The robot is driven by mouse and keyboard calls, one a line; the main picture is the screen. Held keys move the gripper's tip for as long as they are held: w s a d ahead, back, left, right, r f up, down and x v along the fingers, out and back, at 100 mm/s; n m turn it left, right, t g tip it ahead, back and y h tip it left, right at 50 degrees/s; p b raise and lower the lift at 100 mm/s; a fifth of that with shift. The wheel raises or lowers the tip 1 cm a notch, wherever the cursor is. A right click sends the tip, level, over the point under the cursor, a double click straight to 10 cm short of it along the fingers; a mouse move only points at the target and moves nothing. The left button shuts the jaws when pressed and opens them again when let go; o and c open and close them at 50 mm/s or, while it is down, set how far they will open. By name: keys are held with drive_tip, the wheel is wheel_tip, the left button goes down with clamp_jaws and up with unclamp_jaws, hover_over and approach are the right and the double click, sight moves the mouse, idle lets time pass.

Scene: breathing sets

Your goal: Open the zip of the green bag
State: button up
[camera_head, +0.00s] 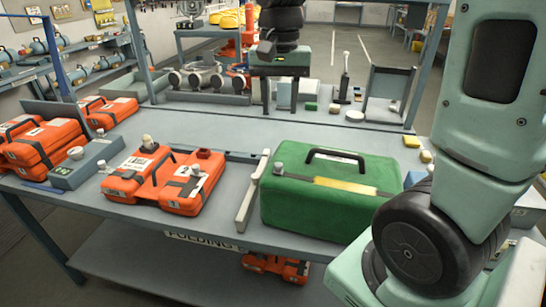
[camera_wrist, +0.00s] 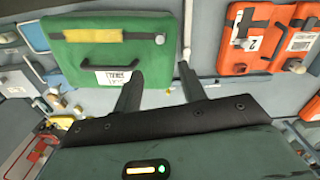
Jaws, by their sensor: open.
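The green bag (camera_head: 330,215) stands on the front right of the table. It has a black handle, a yellow strip (camera_head: 345,185) across its top and a small grey knob (camera_head: 279,169) at its left end. In the wrist view the bag (camera_wrist: 75,58) is at the upper left, with the strip (camera_wrist: 95,35), the knob (camera_wrist: 160,39) and a white label. I cannot make out zip teeth. My gripper (camera_head: 280,108) is open and empty, behind the bag over the rear of the table. Its two black fingers (camera_wrist: 160,68) show in the wrist view, apart from the bag.
A pale bar (camera_head: 252,195) lies just left of the bag. Orange cases (camera_head: 165,180) and a grey box (camera_head: 88,163) fill the left side. Small blocks (camera_head: 411,141) and a grey open-fronted stand (camera_head: 388,92) are behind and to the right. The table between the bag and the rear rail is mostly clear.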

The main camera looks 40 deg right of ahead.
sight(278, 164)
wheel_tip(278, 164, down, 14)
drive_tip(key=shift+f+p, duration=0.2)
drive_tip(key=shift+p, duration=0.2)
clamp_jaws()
